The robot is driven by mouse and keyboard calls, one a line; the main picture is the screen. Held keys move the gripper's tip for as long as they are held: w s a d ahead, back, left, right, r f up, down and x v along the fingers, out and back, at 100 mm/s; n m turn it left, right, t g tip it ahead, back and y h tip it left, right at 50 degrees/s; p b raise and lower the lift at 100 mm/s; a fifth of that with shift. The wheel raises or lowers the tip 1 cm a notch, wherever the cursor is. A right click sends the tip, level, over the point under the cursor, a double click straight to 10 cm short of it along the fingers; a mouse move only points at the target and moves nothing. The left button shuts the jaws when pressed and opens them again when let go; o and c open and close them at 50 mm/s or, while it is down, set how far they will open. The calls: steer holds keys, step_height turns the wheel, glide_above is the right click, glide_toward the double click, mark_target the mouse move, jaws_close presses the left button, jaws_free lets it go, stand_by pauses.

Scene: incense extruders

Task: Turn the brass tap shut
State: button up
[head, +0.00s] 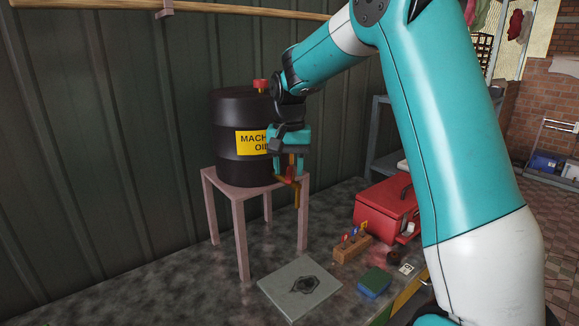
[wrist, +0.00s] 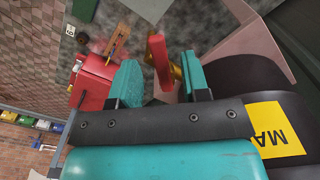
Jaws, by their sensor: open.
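The brass tap (head: 297,196) sticks out from the front of a black oil drum (head: 235,165) with a yellow label. Its red lever (head: 291,178) shows just below my gripper (head: 288,168). In the wrist view my gripper (wrist: 159,66) is open, with its two teal fingers either side of the red lever (wrist: 158,58). The brass body of the tap (wrist: 177,68) shows beside the lever, near the right finger, partly hidden. I cannot tell whether either finger touches the lever.
The drum stands on a pink stand (head: 240,232), with a red cap (head: 260,85) on top. A stained grey slab (head: 280,281) lies on the bench below. A wooden block with small coloured items (head: 352,247), a green-and-blue block (head: 374,282) and a red toolbox (head: 380,212) lie to the right.

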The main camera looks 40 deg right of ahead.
steer(key=shift+f, duration=0.55)
jaws_close()
